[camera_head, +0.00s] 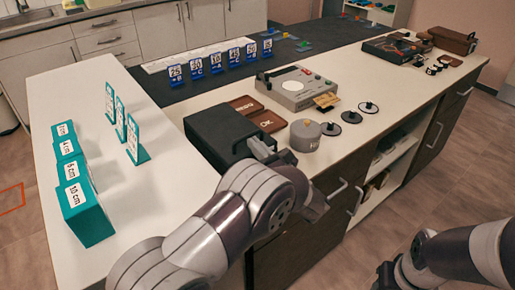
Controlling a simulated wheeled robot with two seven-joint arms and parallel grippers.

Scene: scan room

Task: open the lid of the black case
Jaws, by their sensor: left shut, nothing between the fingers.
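The black case (222,125) stands on the white counter, left of the brown labelled plates. Its lid looks closed, and my arm hides part of its near side. My left gripper (268,150) is at the case's near right side, with its fingers shut and nothing seen between them. I cannot tell whether it touches the case. My right arm is at the bottom right, low in front of the counter; its gripper (384,276) shows only as a small dark part, its fingers unclear.
A grey cylinder (305,136) stands close to the right of my left gripper. Brown plates (268,121), a grey device (296,88) and black discs (351,117) lie beyond. Teal blocks (88,218) and upright teal cards (133,140) stand left. White counter is bare between them and the case.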

